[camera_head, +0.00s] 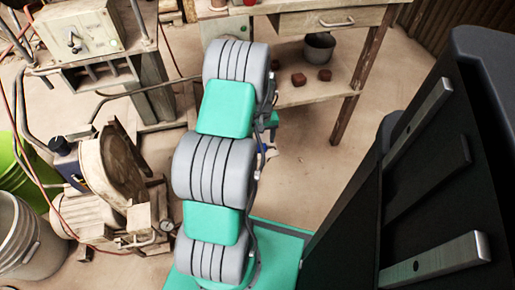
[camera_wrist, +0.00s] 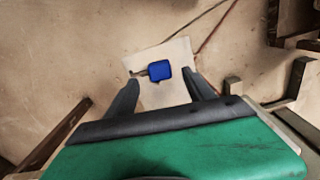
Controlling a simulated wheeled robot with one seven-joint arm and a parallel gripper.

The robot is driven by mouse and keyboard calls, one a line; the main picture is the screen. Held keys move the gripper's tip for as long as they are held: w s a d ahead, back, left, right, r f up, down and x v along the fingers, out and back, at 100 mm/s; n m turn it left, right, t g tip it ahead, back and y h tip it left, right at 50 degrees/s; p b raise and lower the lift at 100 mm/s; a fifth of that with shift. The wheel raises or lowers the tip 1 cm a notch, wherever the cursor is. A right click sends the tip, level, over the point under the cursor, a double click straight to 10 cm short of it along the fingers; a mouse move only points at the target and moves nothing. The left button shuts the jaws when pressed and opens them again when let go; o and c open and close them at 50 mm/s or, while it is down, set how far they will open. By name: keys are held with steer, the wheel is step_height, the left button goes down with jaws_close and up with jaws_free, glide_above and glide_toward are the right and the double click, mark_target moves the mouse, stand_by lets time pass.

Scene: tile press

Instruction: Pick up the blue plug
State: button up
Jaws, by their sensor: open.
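The blue plug (camera_wrist: 159,70) shows in the wrist view as a small, rounded blue block with a short metallic part on its left side. It lies over a pale, flat square piece (camera_wrist: 174,51). My gripper (camera_wrist: 161,77) is open, with one dark finger to the left of the plug and the other to the right. The plug appears between or just beyond the fingertips; I cannot tell the distance. Neither finger visibly touches it. In the head view my arm hides most of the gripper, and a small blue patch shows beside the arm; I cannot tell what it is.
A wooden table (camera_head: 345,100) with a drawer and lower shelf stands at the back, holding a metal pot (camera_head: 319,48) and reddish blocks. A worn machine (camera_head: 120,165), a grey bucket (camera_head: 28,235) and a green bucket (camera_head: 18,165) stand left. Bare floor lies right of my arm.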

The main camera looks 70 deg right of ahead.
mark_target(262, 146)
step_height(262, 146, down, 5)
steer(key=shift+s+a+r+b, duration=0.1)
steer(key=shift+a+b, duration=0.05)
steer(key=shift+b, duration=0.85)
jaws_close()
